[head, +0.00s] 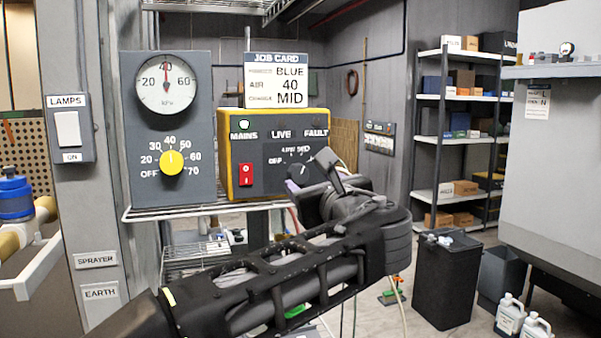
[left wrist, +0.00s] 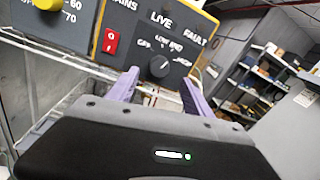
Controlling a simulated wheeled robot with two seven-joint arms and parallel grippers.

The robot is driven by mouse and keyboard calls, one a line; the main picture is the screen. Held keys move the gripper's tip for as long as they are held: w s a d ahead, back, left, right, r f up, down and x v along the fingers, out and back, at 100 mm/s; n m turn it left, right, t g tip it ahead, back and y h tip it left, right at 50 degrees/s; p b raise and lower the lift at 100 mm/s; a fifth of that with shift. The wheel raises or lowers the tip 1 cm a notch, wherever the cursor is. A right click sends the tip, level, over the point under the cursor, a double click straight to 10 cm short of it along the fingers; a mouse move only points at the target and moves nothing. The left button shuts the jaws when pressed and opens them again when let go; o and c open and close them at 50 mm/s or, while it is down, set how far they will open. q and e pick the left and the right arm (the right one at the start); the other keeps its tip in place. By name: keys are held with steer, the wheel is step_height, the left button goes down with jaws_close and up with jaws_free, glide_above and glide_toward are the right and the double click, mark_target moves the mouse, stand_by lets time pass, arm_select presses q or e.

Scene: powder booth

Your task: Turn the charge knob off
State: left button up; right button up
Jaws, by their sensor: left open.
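The charge knob (head: 298,171) is a dark round knob on the grey face of the yellow-framed control box (head: 232,165). Labels OFF, LOW, MID and HIGH arc above it. In the left wrist view the knob (left wrist: 159,66) shows whole, with a small light mark on it; I cannot tell surely which label it points at. My left gripper (head: 303,182) is in front of the knob in the head view, partly covering that side of the panel. In the left wrist view its purple fingers (left wrist: 160,82) are apart, one on each side below the knob, with nothing between them. Contact is not visible.
A grey gauge panel with a yellow knob (head: 172,162) stands beside the box. Both rest on a wire shelf (head: 150,213). A job card (head: 276,80) stands behind.

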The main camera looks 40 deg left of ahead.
mark_target(300, 174)
stand_by(0.3)
arm_select(q)
steer(key=p+x, duration=0.1)
steer(key=x, duration=0.7)
steer(key=shift+p, duration=0.3)
steer(key=shift+c, duration=0.3)
jaws_close()
